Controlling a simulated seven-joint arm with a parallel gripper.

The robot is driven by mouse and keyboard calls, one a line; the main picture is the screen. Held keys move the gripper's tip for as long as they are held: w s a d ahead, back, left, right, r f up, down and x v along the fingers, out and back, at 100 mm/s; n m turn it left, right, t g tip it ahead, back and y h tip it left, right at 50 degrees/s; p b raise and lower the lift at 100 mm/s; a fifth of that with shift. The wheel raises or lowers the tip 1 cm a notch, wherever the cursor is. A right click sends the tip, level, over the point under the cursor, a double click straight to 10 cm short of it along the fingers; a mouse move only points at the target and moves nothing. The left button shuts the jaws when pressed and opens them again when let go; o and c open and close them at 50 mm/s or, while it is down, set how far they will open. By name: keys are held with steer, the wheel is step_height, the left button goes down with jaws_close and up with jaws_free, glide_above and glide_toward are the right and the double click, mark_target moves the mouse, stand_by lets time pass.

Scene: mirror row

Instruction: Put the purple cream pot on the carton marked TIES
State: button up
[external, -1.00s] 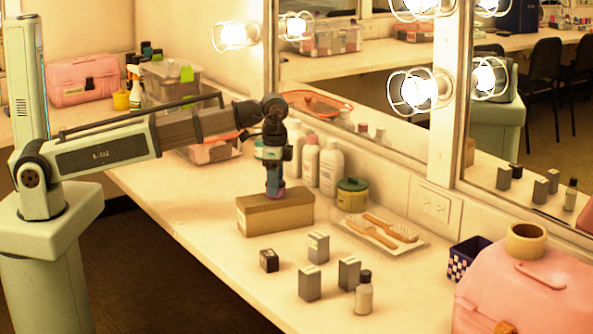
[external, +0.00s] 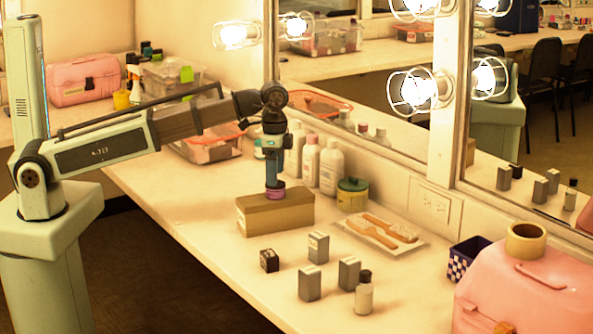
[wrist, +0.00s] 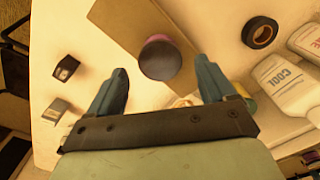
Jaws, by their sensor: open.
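The purple cream pot (external: 275,194) stands upright on top of the brown carton (external: 285,218), near the middle of its top. In the wrist view the pot (wrist: 160,60) shows a dark round lid with a purple edge, and the carton (wrist: 120,18) lies under it. No lettering on the carton can be read. My gripper (external: 274,183) points down just above the pot. In the wrist view my gripper (wrist: 160,67) has its fingers spread wide, one on each side of the pot, with clear gaps to it.
White bottles (external: 330,165) and a green-lidded jar (external: 352,194) stand behind the carton near the mirror. A tray with brushes (external: 380,232) lies to the right. Several small grey boxes (external: 310,282) and a small bottle (external: 364,292) stand in front. A dark roll (wrist: 260,33) shows beside the carton.

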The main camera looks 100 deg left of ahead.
step_height(320, 180, up, 9)
stand_by(0.4)
steer(key=shift+o, duration=0.5)
